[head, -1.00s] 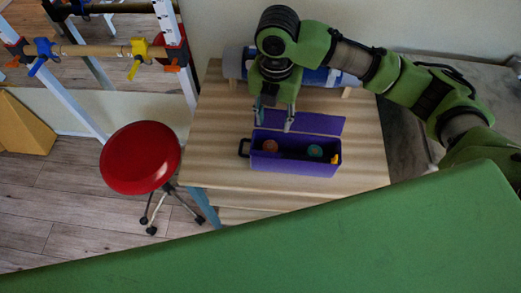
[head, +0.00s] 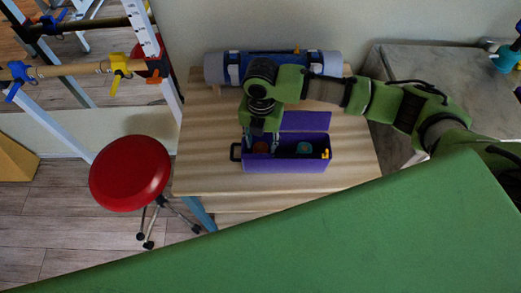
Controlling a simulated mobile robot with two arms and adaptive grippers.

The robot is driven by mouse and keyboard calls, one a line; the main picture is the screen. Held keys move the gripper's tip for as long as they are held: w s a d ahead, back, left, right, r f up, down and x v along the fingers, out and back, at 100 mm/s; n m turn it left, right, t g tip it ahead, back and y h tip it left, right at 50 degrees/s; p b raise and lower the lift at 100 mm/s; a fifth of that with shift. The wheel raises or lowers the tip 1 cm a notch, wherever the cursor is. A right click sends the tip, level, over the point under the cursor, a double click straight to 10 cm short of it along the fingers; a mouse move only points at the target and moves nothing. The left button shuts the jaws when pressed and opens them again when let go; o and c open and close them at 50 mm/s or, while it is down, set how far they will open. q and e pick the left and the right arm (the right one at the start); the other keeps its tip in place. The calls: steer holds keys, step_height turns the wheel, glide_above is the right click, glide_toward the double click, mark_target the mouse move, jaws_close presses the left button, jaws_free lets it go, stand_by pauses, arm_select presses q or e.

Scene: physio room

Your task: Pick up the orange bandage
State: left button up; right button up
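The orange bandage (head: 261,147) is a small roll in the left part of an open purple box (head: 288,165) on the wooden table. It is partly hidden by my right gripper (head: 261,143). That gripper points down at the left part of the box, its fingers apart on either side of the orange bandage. I cannot tell whether the fingers touch it. A teal roll (head: 304,148) lies in the right part of the box. My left gripper is not in view.
The box's lid (head: 306,121) is open towards the back, and a black handle (head: 235,152) is on its left side. A grey and blue roll (head: 222,68) lies at the back of the table (head: 205,170). A red stool (head: 130,173) stands left; a green surface (head: 330,235) fills the front.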

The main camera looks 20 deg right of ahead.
mark_target(260, 148)
steer(key=shift+s+a+f, duration=0.1)
steer(key=shift+f, duration=0.75)
steer(key=shift+s+a+f, duration=0.1)
steer(key=shift+f, duration=0.75)
steer(key=shift+d, duration=0.1)
steer(key=shift+c, duration=0.3)
steer(key=c, duration=0.8)
steer(key=shift+r, duration=0.1)
